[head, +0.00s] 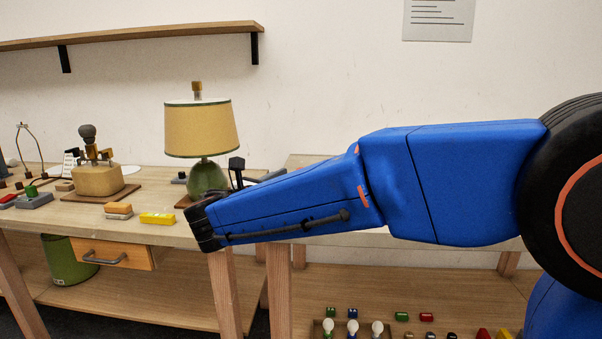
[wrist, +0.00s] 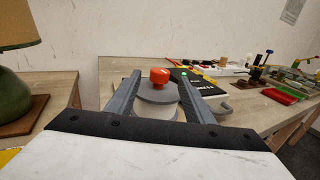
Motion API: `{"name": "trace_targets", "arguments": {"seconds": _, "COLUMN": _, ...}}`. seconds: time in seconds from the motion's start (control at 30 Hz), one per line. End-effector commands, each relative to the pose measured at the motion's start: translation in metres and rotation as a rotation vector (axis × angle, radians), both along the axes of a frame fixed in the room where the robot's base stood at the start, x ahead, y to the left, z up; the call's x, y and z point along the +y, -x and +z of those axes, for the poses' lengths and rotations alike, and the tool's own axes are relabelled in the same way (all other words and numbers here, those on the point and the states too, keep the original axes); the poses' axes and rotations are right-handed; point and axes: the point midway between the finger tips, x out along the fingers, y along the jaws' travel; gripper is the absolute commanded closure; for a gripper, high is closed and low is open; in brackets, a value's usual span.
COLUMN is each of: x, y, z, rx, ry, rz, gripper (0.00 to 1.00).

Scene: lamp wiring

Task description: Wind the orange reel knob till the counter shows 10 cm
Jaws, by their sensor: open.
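The orange reel knob (wrist: 159,75) stands on a round grey disc (wrist: 158,94) in the wrist view. My gripper (wrist: 160,80) is open, with one grey finger on each side of the knob. Gaps show between the knob and both fingers, and nothing is held. A black panel with white marks (wrist: 202,89) lies just right of the disc, partly behind the right finger; its marks are too small to read, and I cannot tell a counter value. In the head view my blue arm hides the reel, and the gripper is not clear there.
A lamp with a yellow shade (head: 201,128) stands on the left table. A wooden block with fittings (head: 97,180) and a yellow block (head: 157,218) are there too. In the wrist view, a red tray (wrist: 280,96) and several small parts lie to the right.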

Motion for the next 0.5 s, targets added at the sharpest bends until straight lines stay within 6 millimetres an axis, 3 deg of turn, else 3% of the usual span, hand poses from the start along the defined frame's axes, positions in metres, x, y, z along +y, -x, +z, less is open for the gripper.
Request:
{"name": "trace_targets", "arguments": {"seconds": 0.2, "x": 0.019, "y": 0.036, "z": 0.000, "rx": 0.000, "ry": 0.000, "rz": 0.003, "gripper": 0.52}}
{"name": "trace_targets", "arguments": {"seconds": 0.5, "x": 0.032, "y": 0.063, "z": 0.000, "rx": 0.000, "ry": 0.000, "rz": 0.001, "gripper": 0.52}}
